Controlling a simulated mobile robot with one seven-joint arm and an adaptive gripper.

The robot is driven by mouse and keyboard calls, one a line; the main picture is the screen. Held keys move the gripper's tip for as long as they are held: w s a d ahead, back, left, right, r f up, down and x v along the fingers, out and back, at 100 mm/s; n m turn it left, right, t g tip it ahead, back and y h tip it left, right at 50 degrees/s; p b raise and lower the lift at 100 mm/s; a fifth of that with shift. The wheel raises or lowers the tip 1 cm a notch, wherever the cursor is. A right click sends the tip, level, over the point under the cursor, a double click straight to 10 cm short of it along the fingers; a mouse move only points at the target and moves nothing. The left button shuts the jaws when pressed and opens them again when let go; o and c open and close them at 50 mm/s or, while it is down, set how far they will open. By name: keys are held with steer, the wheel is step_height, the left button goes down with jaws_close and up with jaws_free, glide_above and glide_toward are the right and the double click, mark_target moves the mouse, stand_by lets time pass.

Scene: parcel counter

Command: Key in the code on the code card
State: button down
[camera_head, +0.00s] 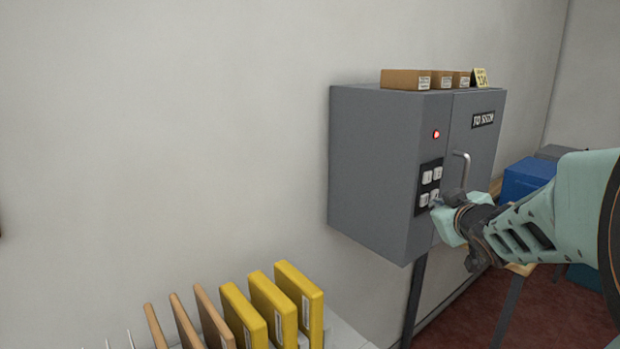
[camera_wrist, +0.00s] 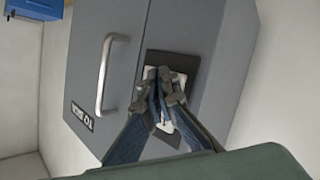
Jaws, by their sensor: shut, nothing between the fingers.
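A grey cabinet (camera_head: 375,160) hangs on the wall, with a dark keypad (camera_head: 429,187) of white keys on its front. A small red light (camera_head: 436,134) glows above the keypad. A yellow code card (camera_head: 480,77) stands on top of the cabinet at the right; its writing is too small to read surely. My gripper (camera_head: 438,202) is shut and empty at the lower keys. In the wrist view my gripper (camera_wrist: 160,95) covers most of the keypad (camera_wrist: 182,63), and I cannot tell whether it touches a key.
A metal handle (camera_head: 462,169) sticks out of the cabinet door, right of the keypad. Small brown boxes (camera_head: 405,79) lie on top of the cabinet. Yellow folders (camera_head: 300,295) stand upright at the bottom. A blue box (camera_head: 527,179) is behind my arm.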

steer(key=s+d+p, duration=0.1)
steer(key=s+d, duration=0.1)
steer(key=s+d+p, duration=0.1)
steer(key=s+p, duration=0.1)
steer(key=shift+s+d, duration=0.35)
stand_by(0.3)
stand_by(0.4)
